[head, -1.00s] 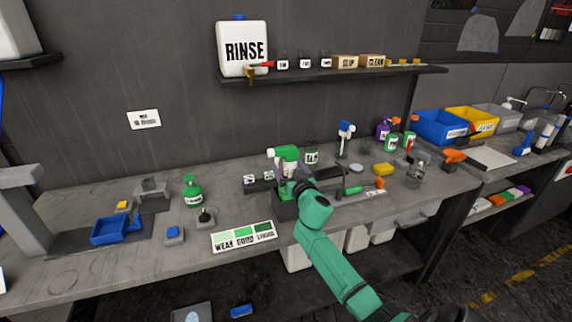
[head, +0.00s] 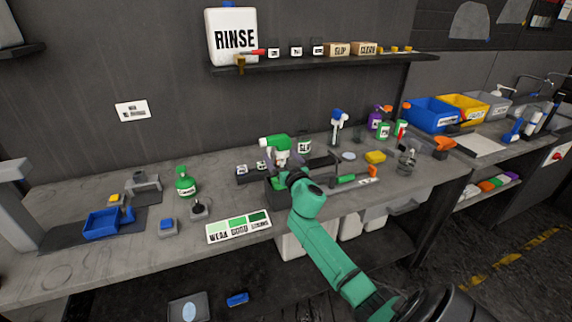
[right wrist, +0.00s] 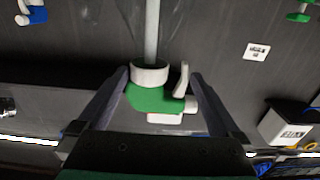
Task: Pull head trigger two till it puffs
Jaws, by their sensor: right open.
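A green and white spray head (head: 275,143) stands over the dark holder (head: 275,188) at the middle of the bench. In the right wrist view the same spray head (right wrist: 155,98) lies between my two fingers, with its pale tube (right wrist: 152,30) running to the top edge. Its white trigger (right wrist: 181,80) is beside the right finger; I cannot tell whether they touch. My right gripper (head: 284,163) is open around the spray head, as the right wrist view (right wrist: 157,76) also shows. My left gripper is not in view.
A card with green shades (head: 239,227) lies at the front edge. A green bottle (head: 186,183) and a blue tray (head: 102,223) stand left. A blue-topped sprayer (head: 338,118), a yellow sponge (head: 375,157) and other bottles stand right. A shelf (head: 320,61) hangs above.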

